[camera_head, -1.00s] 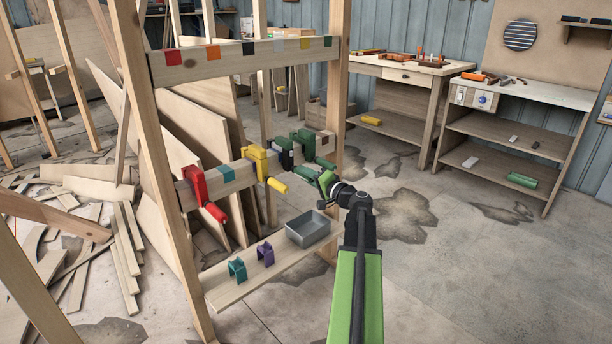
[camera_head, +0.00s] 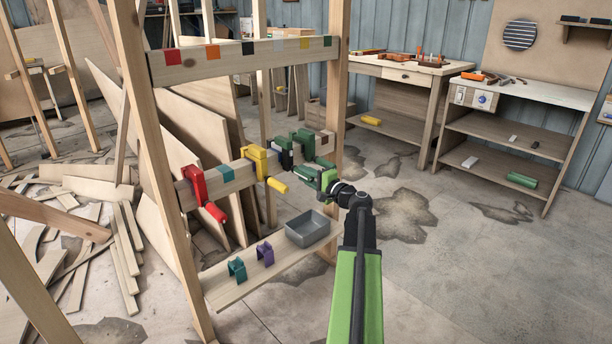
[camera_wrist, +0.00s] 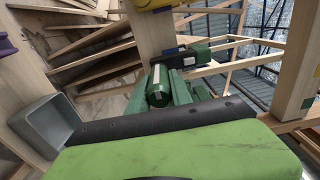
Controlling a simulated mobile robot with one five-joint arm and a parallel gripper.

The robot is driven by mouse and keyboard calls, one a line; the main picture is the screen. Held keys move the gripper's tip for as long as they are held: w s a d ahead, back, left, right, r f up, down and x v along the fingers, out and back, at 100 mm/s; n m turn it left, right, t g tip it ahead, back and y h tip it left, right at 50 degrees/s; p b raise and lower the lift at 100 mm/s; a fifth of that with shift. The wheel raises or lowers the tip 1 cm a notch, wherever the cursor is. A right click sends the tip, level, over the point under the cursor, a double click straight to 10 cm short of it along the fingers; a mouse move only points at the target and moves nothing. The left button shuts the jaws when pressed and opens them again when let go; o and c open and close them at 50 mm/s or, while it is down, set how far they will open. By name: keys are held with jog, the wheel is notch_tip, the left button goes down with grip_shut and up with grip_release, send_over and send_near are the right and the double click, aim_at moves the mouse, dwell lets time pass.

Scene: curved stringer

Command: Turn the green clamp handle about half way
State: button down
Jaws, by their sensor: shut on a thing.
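The green clamp (camera_head: 304,143) sits on the middle rail, right of the black and yellow clamps. Its green handle (camera_head: 309,173) sticks out toward my gripper (camera_head: 325,180). My gripper is shut on the handle at its near end. In the wrist view the green handle (camera_wrist: 160,84) stands upright just beyond my gripper's green and black body, with more of the green clamp (camera_wrist: 205,52) behind it.
A red clamp (camera_head: 203,192), yellow clamp (camera_head: 262,166) and black clamp (camera_head: 284,152) share the rail. Below, a shelf (camera_head: 228,292) holds a grey bin (camera_head: 308,230), a teal clip (camera_head: 237,269) and a purple clip (camera_head: 265,254). A wooden post (camera_head: 337,75) stands close behind my gripper. Floor to the right is open.

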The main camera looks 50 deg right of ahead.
jog(key=c, duration=1.1)
grip_release()
jog(key=shift+c, duration=0.2)
jog(key=s+a, duration=0.1)
jog(key=s, duration=1.6)
jog(key=shift+s, duration=0.2)
jog(key=shift+a, duration=0.1)
